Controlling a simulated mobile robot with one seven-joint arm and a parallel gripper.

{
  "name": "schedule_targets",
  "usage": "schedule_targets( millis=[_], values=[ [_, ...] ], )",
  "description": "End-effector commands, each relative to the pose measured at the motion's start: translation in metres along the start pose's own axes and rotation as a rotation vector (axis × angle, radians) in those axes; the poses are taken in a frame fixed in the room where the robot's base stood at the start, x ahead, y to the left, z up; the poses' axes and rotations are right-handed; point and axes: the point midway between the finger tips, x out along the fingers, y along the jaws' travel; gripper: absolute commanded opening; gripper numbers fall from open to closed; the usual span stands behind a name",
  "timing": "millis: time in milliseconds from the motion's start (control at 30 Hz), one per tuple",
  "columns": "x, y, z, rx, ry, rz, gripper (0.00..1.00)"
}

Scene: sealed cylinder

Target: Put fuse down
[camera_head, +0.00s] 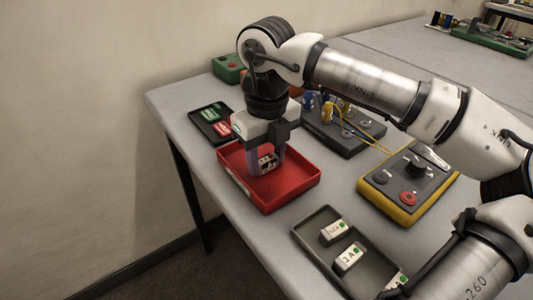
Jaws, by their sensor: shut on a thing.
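My gripper (267,157) points down over the red tray (296,183). It is shut on a fuse (268,162), a small block with a pale face and dark marks. The fuse is inside the outline of the red tray, low between the fingers. I cannot tell whether it touches the tray floor. The rest of the red tray's floor looks bare.
A dark grey tray (309,237) with several white, green-dotted blocks lies at the front. A yellow-edged meter (408,184) and a dark board with wires (343,132) stand to the right. A small black tray (206,124) and a green box (227,68) are behind.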

Motion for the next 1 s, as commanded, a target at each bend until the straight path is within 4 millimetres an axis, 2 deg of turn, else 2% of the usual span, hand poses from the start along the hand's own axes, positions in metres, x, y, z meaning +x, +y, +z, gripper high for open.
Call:
schedule_targets(
  millis=[300,333,500,833,1000],
  values=[
    [0.004,0.0,0.0,0.001,0.0,0.0,0.22],
    [0.003,0.0,0.0,0.001,0.0,0.0,0.47],
    [0.002,0.0,0.0,0.001,0.0,0.0,0.66],
    [-0.002,0.0,0.0,0.001,0.0,0.0,0.66],
    [-0.025,-0.001,0.001,0.003,-0.002,-0.003,0.66]
  ],
)
